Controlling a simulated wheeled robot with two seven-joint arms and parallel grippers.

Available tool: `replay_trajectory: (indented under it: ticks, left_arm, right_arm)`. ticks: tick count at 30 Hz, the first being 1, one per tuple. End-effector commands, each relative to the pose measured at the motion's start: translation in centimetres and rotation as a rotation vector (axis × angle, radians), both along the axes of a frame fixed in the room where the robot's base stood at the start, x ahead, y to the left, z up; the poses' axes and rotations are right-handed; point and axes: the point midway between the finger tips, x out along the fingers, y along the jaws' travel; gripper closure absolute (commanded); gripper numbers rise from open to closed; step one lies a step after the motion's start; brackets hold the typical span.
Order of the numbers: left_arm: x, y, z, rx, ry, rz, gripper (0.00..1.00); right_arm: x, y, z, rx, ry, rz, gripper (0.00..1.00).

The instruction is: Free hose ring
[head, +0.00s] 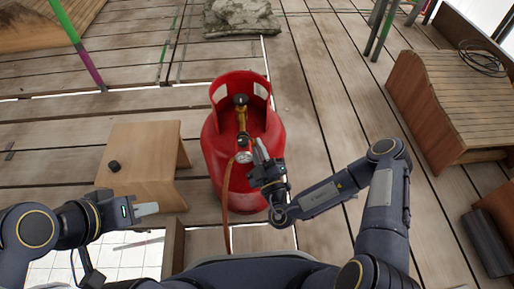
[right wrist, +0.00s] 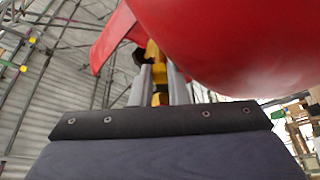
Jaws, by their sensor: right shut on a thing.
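A red gas cylinder (head: 225,190) stands upright on the planks in the middle of the head view. A brass valve with a dark knob (head: 240,100) rises inside its collar. Below the valve are brass fittings and a small round gauge (head: 243,157). An orange-brown hose (head: 227,215) runs from there down the cylinder's front. My right gripper (head: 260,148) is at these fittings, right of the gauge. In the right wrist view its fingers are shut on a brass fitting (right wrist: 160,98), perhaps the hose ring. My left gripper (head: 146,209) is away at lower left, apparently empty; its finger gap is unclear.
A wooden stool (head: 145,160) with a small black round piece (head: 114,166) on it stands left of the cylinder. A slatted wooden box (head: 440,100) with a coiled cable (head: 482,58) is at right. A stone (head: 240,18) lies behind. A floor opening shows at lower left.

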Motion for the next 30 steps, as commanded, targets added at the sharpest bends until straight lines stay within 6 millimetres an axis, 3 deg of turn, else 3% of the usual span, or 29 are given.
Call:
replay_trajectory:
  ticks: [8,30]
  left_arm:
    - [0.0,0.0,3.7,0.000,0.000,0.000,0.67]
    - [0.0,0.0,20.1,0.000,0.000,0.000,0.67]
  right_arm:
    - [0.0,-0.5,1.2,-0.112,0.003,-0.001,1.00]
    - [-0.1,-1.6,5.1,-0.784,0.004,0.003,1.00]
